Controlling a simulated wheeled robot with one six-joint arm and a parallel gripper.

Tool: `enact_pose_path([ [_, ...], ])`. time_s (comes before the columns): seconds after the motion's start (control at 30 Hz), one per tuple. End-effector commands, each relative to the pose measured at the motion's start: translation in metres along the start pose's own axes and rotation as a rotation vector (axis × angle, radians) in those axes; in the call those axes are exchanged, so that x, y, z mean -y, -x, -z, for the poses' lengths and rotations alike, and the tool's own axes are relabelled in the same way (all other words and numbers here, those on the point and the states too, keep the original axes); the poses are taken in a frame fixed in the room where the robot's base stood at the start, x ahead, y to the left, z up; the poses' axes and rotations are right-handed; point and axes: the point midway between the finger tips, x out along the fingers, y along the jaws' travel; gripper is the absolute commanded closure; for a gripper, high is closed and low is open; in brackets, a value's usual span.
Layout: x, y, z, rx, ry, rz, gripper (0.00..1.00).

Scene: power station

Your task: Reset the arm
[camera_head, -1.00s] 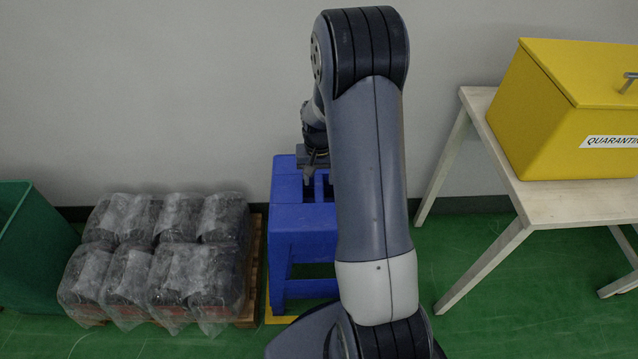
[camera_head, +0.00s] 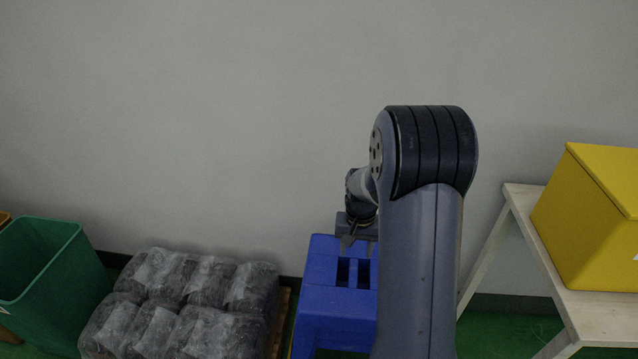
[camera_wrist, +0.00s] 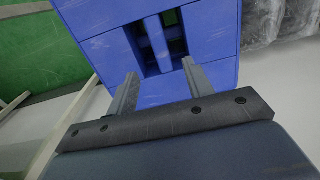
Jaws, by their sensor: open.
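My arm stands upright in the head view, with its elbow high against the wall. My gripper (camera_head: 354,244) hangs behind and left of the forearm, just above the top of a blue stool (camera_head: 330,300). In the wrist view, my gripper (camera_wrist: 160,88) has its two fingers spread apart with nothing between them. The blue stool (camera_wrist: 95,50) lies beyond the fingers, with its slotted handle opening ahead of them. Part of the stool is hidden behind my arm in the head view.
Plastic-wrapped dark bundles (camera_head: 190,300) sit on a wooden pallet (camera_head: 277,322) left of the stool. A green bin (camera_head: 50,270) stands farther left. A yellow box (camera_head: 590,220) rests on a pale table (camera_head: 600,312) at the right. The wall above is clear.

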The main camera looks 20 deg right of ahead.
Motion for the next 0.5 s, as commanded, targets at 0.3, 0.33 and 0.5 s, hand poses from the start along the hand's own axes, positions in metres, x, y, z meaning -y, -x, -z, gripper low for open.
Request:
enact_pose_path([
  [0.3,0.000,-0.057,-0.001,0.006,0.000,-0.001,0.51],
  [0.33,0.000,-0.063,-0.002,0.006,0.000,-0.001,0.51],
  [0.5,0.000,-0.096,-0.002,0.006,0.000,-0.001,0.51],
])
